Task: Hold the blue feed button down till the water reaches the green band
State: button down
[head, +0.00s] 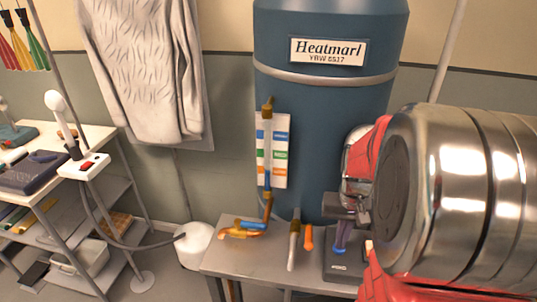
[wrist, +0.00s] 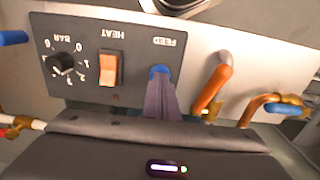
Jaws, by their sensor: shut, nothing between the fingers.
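The blue feed button (wrist: 160,71) is on the dark control panel (wrist: 130,50), under the upside-down word FEED in the wrist view. My gripper (wrist: 160,84) is shut, and its purple fingertips are at the button and cover part of it. Whether the button is pressed in cannot be told. In the head view my gripper (head: 340,246) points down at the panel. The sight tube (head: 267,150) stands on the boiler before a card with a blue, a green (head: 281,155) and an orange band. Blue water shows low in the tube, seemingly below the green band; its exact top is hard to read.
An orange rocker switch marked HEAT (wrist: 110,68) and a BAR knob (wrist: 64,64) sit beside the button. The boiler (head: 325,120) stands behind the bench (head: 225,262). A garment (head: 145,70) hangs at left.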

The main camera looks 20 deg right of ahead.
jog(key=shift+f, duration=0.3)
dwell(0.4)
dwell(4.0)
notch_tip(320, 180, up, 10)
dwell(0.8)
jog(key=s+a+r+n+t, duration=0.2)
jog(key=a+n, duration=0.1)
jog(key=a, duration=0.8)
jog(key=s+a+r+n+t, duration=0.2)
jog(key=a+r+n+t, duration=0.1)
jog(key=a, duration=0.9)
jog(key=shift+a+n+t, duration=0.25)
jog(key=shift+n+t, duration=0.05)
jog(key=shift+n, duration=0.1)
jog(key=shift+s, duration=0.1)
